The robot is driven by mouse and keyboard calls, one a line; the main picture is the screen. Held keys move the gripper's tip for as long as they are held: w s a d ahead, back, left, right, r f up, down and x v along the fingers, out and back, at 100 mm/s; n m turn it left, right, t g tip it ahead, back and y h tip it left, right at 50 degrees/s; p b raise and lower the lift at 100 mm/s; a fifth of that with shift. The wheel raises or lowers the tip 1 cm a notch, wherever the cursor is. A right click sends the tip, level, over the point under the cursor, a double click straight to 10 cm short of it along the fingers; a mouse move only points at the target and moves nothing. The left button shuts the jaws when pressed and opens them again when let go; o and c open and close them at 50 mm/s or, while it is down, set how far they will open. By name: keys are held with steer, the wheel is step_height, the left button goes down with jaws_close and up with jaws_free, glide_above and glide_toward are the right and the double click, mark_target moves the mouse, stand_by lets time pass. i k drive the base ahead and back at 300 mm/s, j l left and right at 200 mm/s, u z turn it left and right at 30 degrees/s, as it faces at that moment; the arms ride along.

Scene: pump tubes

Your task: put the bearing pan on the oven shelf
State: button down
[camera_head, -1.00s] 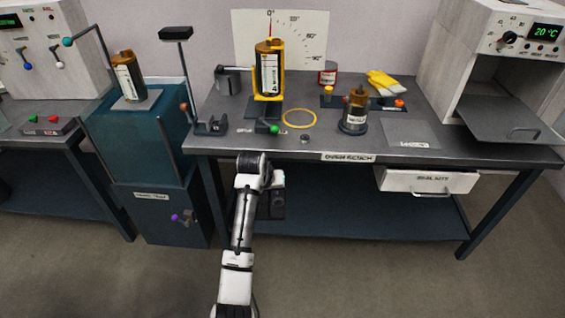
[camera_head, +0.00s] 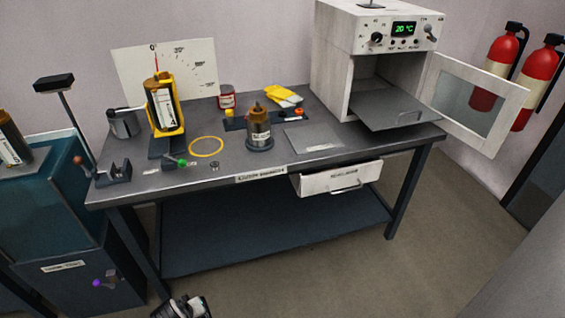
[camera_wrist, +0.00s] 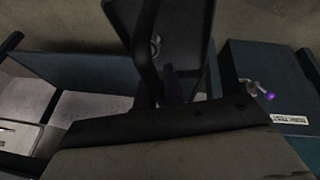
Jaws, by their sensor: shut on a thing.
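My gripper (camera_wrist: 165,84) is shut on a dark, shallow pan (camera_wrist: 190,30) in the wrist view. A small ring, which looks like a bearing (camera_wrist: 155,46), lies in the pan. The near part of the pan is hidden by dark gripper parts. In the head view only a piece of my arm shows at the bottom edge, and the pan cannot be made out. The oven (camera_head: 335,65) stands at the right end of the bench with its door (camera_head: 480,95) swung open to the right. Its grey shelf (camera_head: 385,108) sticks out at the front and looks empty.
The bench (camera_head: 225,180) holds a yellow-framed pump (camera_head: 163,105), a dark cylinder on a round base (camera_head: 259,130), a yellow ring (camera_head: 206,147) and yellow gloves (camera_head: 284,97). A white drawer (camera_head: 335,177) protrudes below. The floor (camera_head: 330,275) in front is clear.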

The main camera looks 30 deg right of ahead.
mark_target(393, 104)
steer(key=k+l, duration=0.1)
steer(key=l, duration=1.3)
steer(key=z, duration=0.05)
